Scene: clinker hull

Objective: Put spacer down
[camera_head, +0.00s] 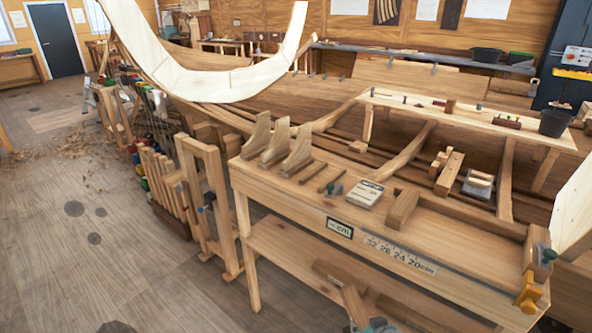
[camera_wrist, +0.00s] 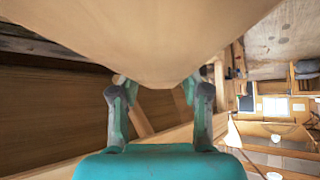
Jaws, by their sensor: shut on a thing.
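In the wrist view my gripper (camera_wrist: 157,86) has a teal body and two grey-and-teal fingers standing apart. It is shut on a pale wooden piece, apparently the spacer (camera_wrist: 150,45), which fills the upper middle of that view. Its rounded lower edge lies between and over the fingertips. The contact points are partly hidden, and its far end is out of frame. I cannot make out my gripper for certain in the head view.
The workbench (camera_head: 290,205) carries upright wooden brackets (camera_head: 277,141), a labelled block (camera_head: 365,194), a wooden block (camera_head: 403,208) and a printed scale (camera_head: 398,253). A clamp (camera_head: 530,288) sits at its right end. Behind stands the hull (camera_head: 235,85). Floor at left is open.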

